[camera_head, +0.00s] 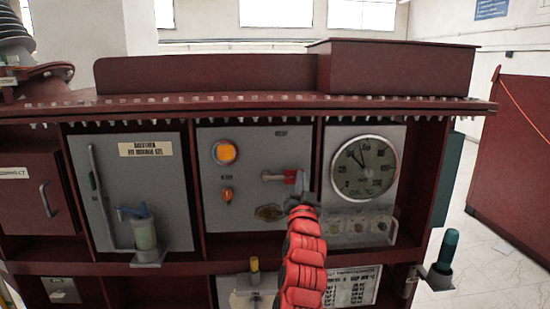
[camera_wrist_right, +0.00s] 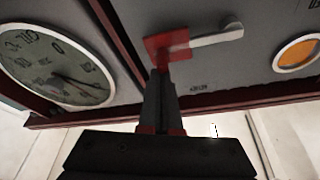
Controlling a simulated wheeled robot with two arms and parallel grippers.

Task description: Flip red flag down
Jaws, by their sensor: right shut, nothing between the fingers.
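The red flag (camera_head: 290,177) is a small red piece on a pale grey lever on the middle grey panel. The red arm hides part of the panel below. My left gripper is out of view.
A round gauge (camera_head: 364,168) is right of the flag, above a row of small round fittings (camera_head: 358,225). A small amber lamp (camera_head: 227,195) is at lower left. The dark red cabinet ledge (camera_head: 250,106) juts out above the panels.

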